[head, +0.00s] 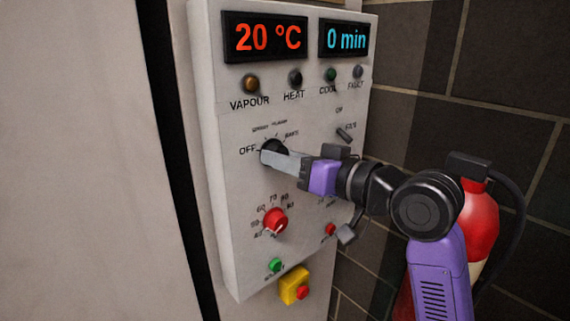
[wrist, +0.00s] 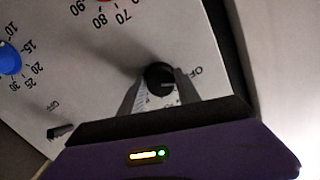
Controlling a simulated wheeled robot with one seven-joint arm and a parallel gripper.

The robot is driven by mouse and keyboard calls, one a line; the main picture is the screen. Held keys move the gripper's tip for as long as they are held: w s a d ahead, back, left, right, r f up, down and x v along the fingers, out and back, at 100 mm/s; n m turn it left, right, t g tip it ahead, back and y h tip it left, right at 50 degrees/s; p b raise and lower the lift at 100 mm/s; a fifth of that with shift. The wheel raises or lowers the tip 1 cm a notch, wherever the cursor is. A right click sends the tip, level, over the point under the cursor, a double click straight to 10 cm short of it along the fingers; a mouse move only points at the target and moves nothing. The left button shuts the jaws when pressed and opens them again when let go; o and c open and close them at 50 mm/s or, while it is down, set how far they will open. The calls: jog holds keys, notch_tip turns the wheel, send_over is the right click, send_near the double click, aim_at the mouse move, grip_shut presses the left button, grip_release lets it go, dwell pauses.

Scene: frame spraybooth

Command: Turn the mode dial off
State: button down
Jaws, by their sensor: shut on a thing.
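The mode dial (head: 272,146) is a black round knob on the grey control panel (head: 232,200), with OFF printed to its left and other mode words above and to the right. My gripper (head: 267,155) reaches it from the right and is shut on it. In the wrist view the dial (wrist: 160,77) sits between the two fingertips (wrist: 160,88), with a light pointer mark on its face. The OFF label shows just right of it there. In the head view the fingers hide part of the dial, and I cannot tell its exact setting.
A red dial (head: 274,221) with numbers, a green button (head: 275,265) and a yellow box with a red button (head: 294,286) sit below. The displays (head: 265,37) read 20 °C and 0 min. A red extinguisher (head: 482,220) stands right, behind my arm.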

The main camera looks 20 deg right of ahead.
jog(key=shift+n, duration=0.5)
jog(key=c, duration=0.9)
grip_release()
jog(key=shift+o, duration=0.2)
jog(key=b+v, duration=0.1)
jog(key=v, duration=0.6)
jog(key=shift+s+b, duration=0.3)
jog(key=shift+s, duration=0.1)
jog(key=shift+d+r, duration=0.1)
